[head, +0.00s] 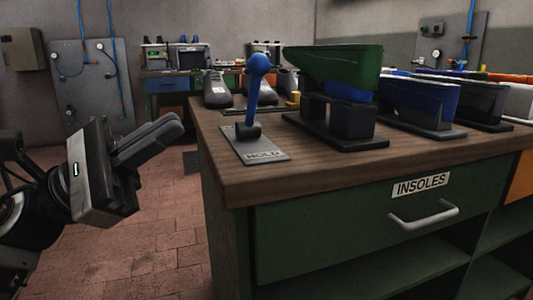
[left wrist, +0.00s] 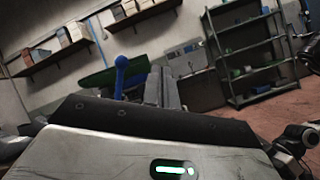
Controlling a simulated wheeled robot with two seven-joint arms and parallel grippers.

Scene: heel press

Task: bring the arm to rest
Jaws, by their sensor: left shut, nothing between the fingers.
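My left gripper (head: 152,140) is in the head view at the left, over the floor and apart from the workbench. Its fingers are together with nothing between them, pointing right and up. A blue lever with a round knob (head: 258,64) stands nearly upright on a grey plate marked HOLD (head: 262,152) at the bench's front left corner. The lever also shows in the left wrist view (left wrist: 120,75), beyond the gripper's body. The green and black press (head: 335,72) stands on the bench right of the lever.
The wooden bench top (head: 235,180) has a drawer labelled INSOLES (head: 420,187) with a protruding handle. Grey shoes (head: 217,88) and blue-black forms (head: 418,98) stand on the bench. Open brick floor (head: 160,235) lies left of it. Shelves (left wrist: 255,50) stand farther off.

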